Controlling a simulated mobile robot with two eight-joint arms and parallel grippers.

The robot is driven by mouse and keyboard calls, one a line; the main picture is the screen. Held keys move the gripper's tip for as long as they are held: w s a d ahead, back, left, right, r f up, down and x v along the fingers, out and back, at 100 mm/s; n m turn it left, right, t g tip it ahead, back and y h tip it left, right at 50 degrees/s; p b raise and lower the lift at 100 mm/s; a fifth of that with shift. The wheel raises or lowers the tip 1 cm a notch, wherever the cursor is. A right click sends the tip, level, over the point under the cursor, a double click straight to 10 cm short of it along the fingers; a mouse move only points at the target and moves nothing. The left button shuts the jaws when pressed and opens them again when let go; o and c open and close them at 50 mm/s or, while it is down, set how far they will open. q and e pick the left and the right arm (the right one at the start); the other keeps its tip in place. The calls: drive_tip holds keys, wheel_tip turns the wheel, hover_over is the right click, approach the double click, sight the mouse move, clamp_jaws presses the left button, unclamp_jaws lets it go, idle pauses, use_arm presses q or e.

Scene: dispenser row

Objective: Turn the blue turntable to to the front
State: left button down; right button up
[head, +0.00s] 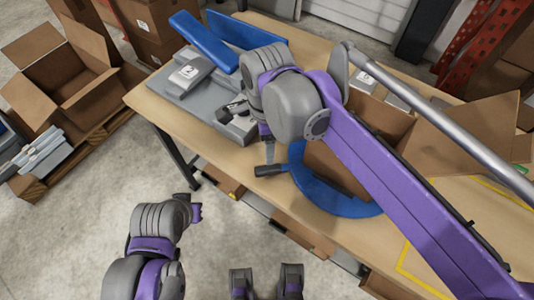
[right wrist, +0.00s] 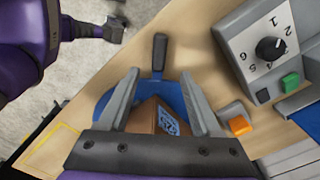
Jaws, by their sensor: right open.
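The blue turntable (head: 352,206) lies on the table top near its front edge. Its dark handle (head: 268,170) sticks out toward the left in the head view. An open cardboard box (head: 335,168) stands on the turntable, partly hidden by my right arm. The turntable (right wrist: 108,104) and handle (right wrist: 160,53) also show in the right wrist view. My right gripper (right wrist: 159,80) is open, with the handle ahead of and between its fingertips; I cannot tell whether they touch it.
A grey dispenser with a numbered dial (right wrist: 270,48) and a green button (right wrist: 291,80) stands close by. An orange button (right wrist: 238,126) is near the right finger. Blue chutes (head: 208,42) lie at the back left.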

sight(267, 168)
wheel_tip(267, 168, down, 10)
drive_tip(key=shift+f+b, duration=0.1)
drive_tip(key=shift+b, duration=0.45)
clamp_jaws()
idle(1.2)
